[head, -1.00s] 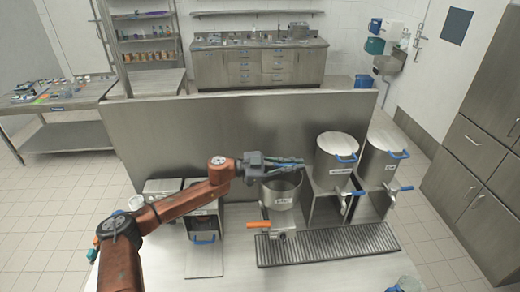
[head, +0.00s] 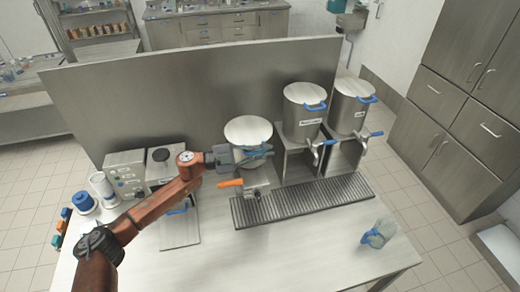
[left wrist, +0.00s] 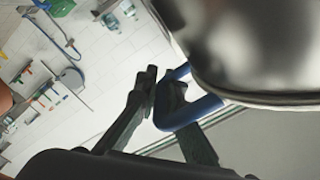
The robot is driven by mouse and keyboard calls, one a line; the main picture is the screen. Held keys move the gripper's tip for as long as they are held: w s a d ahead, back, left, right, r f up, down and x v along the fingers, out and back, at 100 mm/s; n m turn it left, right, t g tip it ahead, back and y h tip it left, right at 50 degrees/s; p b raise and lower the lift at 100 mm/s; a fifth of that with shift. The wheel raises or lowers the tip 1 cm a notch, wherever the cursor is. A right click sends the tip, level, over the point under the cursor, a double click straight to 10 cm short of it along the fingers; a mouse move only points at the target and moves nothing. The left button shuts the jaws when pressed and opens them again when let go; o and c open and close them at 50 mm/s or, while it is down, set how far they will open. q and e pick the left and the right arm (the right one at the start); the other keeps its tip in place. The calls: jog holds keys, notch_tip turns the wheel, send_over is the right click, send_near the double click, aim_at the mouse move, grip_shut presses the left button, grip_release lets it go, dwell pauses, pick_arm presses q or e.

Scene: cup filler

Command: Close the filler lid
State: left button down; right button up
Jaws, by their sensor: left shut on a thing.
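The filler (head: 253,176) is a metal pot with an orange-handled tap at its front, on the worktable. Its round pale lid (head: 247,129) lies over the pot's top in the head view; I cannot tell whether it sits flush. My left gripper (head: 255,154) reaches in from the left at the lid's front edge. It is shut on the lid's blue handle (left wrist: 188,112), seen between the dark fingers in the left wrist view. The lid's shiny metal (left wrist: 255,40) fills the upper right there. My fingers hide part of the handle and the pot's front rim. My right gripper is not in view.
Two lidded pots (head: 304,115) with blue handles stand on metal stands to the right. A drip grate (head: 305,200) lies in front. A clear pitcher (head: 378,236) stands at the table's right. A metal panel (head: 170,95) rises behind. The table's front middle is clear.

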pick_arm(q)
jog(key=shift+f, duration=0.25)
jog(key=c, duration=2)
grip_release()
jog(key=shift+c, duration=0.2)
jog(key=shift+a+r, duration=0.1)
jog(key=shift+a, duration=0.05)
jog(key=v, duration=1.1)
jog(key=shift+a, duration=0.4)
jog(key=shift+s, duration=0.15)
